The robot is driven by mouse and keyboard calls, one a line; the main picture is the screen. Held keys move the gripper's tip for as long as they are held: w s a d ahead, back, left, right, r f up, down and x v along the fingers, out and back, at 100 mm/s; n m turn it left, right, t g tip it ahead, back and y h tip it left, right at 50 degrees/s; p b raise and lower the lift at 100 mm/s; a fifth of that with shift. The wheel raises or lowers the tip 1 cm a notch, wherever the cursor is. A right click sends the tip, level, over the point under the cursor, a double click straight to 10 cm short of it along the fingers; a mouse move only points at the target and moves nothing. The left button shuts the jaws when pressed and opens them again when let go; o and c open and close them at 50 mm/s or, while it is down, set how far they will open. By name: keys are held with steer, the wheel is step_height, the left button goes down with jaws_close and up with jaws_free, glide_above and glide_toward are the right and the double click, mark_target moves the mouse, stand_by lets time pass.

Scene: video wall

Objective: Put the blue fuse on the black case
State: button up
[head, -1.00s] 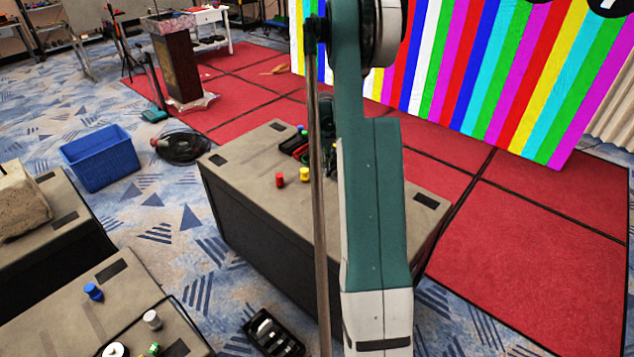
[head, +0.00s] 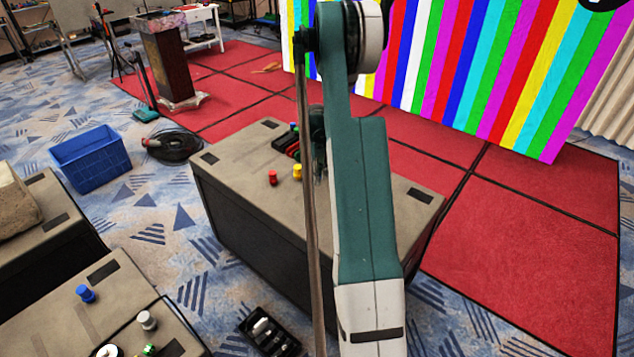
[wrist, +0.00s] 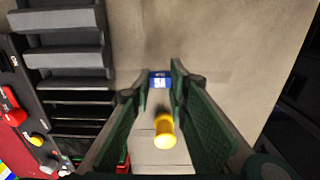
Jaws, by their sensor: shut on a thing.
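My gripper (wrist: 160,78) is shut on the blue fuse (wrist: 159,80) in the wrist view, which shows as a small blue piece with a pale face between the fingertips. In the head view my arm hides most of the gripper and the held fuse. A black case (head: 284,142) with red strips lies on the middle table, left of my arm. In the wrist view a dark slotted body (wrist: 62,52), perhaps this case, lies left of the fingers. A yellow fuse (wrist: 165,131) shows between the fingers, apart from the held one.
On the middle table (head: 230,180), a red fuse (head: 272,177) stands beside the yellow one. Another blue piece (head: 86,293) stands on the near left table. A black tray (head: 270,332) and a blue crate (head: 90,158) are on the floor. The right tabletop is mostly bare.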

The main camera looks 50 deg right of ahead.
steer(key=shift+f, duration=1.65)
steer(key=shift+f+b, duration=0.15)
steer(key=shift+b, duration=0.2)
steer(key=o, duration=0.6)
steer(key=shift+o, duration=0.2)
steer(key=shift+r, duration=0.2)
step_height(320, 180, up, 12)
steer(key=shift+p, duration=0.9)
steer(key=shift+a, duration=0.1)
